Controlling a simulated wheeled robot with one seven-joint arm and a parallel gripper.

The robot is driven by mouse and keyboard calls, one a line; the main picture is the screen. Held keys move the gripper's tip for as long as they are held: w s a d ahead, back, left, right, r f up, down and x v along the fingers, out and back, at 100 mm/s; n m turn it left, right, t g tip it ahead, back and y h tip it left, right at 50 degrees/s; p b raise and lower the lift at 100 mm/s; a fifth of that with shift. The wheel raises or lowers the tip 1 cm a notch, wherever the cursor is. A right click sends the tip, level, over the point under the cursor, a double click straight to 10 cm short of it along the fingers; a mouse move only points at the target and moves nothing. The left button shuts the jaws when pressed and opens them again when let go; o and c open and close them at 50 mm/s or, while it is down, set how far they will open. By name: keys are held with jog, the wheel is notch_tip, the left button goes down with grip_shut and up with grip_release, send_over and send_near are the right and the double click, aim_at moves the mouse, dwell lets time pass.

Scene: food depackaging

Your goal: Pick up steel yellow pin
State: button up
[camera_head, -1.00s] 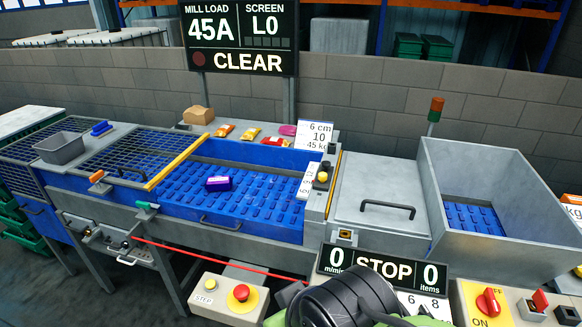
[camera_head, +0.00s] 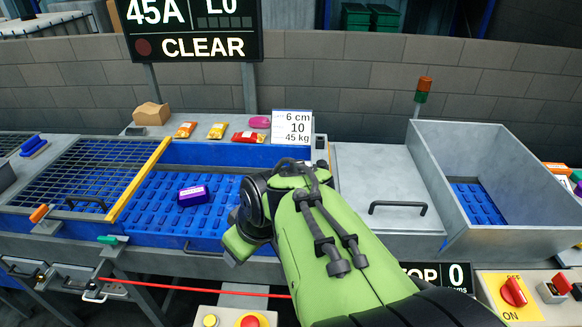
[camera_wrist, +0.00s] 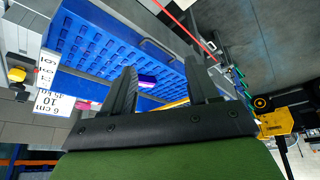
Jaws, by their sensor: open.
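I cannot clearly make out a steel yellow pin. A grey steel bracket (camera_head: 62,276) on the machine's front at lower left carries small fittings, too small to tell apart. A steel loop (camera_head: 95,291) hangs beside it, at the end of a red cord (camera_head: 190,289). My gripper (camera_wrist: 160,68) is open and empty in the wrist view, its two dark fingers apart over the blue belt. In the head view my green arm reaches over the belt's right part, and the fingers are hidden.
A purple pack (camera_head: 193,195) lies on the blue belt (camera_head: 150,215). A yellow bar (camera_head: 138,180) borders the grid at left. An orange handle (camera_head: 39,213) and a green handle (camera_head: 107,240) stick out in front. A grey hopper (camera_head: 480,180) stands at right.

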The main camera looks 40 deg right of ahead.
jog(key=w+d+f+t+y, duration=0.1)
jog(key=d+f, duration=0.1)
jog(key=d, duration=0.5)
jog(key=w+d+f+t, duration=0.2)
jog(key=d, duration=0.6)
jog(key=s+d+m+t+h, duration=0.25)
jog(key=s+d, duration=0.25)
jog(key=d, duration=0.3)
jog(key=s+d+m+t+h, duration=0.1)
jog(key=s+d+t, duration=0.25)
jog(key=d, duration=0.45)
jog(key=shift+g, duration=0.3)
jog(key=x, duration=1.4)
jog(key=shift+w+p, duration=0.3)
jog(key=shift+w, duration=0.1)
jog(key=shift+s+a+r, duration=0.1)
jog(key=shift+s, duration=0.05)
jog(key=shift+c, duration=0.6)
jog(key=c, duration=1)
